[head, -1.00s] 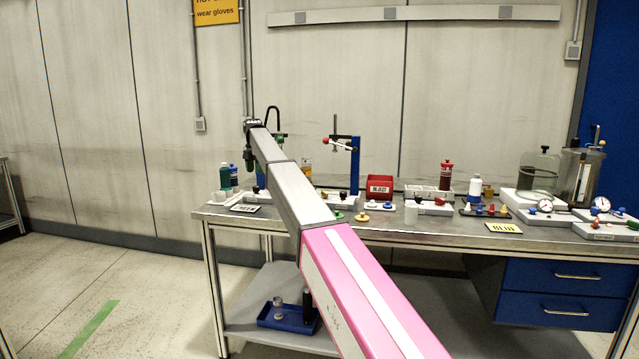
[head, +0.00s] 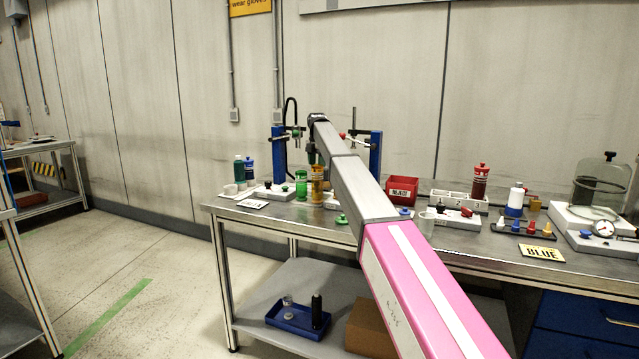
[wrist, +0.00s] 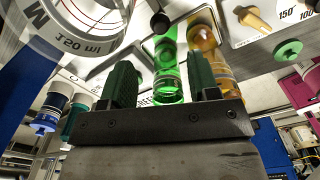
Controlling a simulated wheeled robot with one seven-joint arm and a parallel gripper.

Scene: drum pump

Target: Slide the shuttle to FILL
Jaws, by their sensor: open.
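In the wrist view my gripper (wrist: 160,67) is open, its two dark green fingers apart, with nothing seen held between them. In the head view my arm reaches over the left part of the bench, and the gripper (head: 311,157) shows only partly beside the wrist. A green jar (head: 300,186) and an amber jar (head: 317,183) stand below it. In the wrist view the green jar (wrist: 166,65) appears beyond the gap between the fingers, and the amber jar (wrist: 205,50) beyond the right finger. I cannot make out the shuttle or a FILL mark.
A blue post (head: 279,155) and another blue post (head: 375,152) stand near the gripper. A red reject bin (head: 402,190) stands right of the arm. The bench's front left corner is clear.

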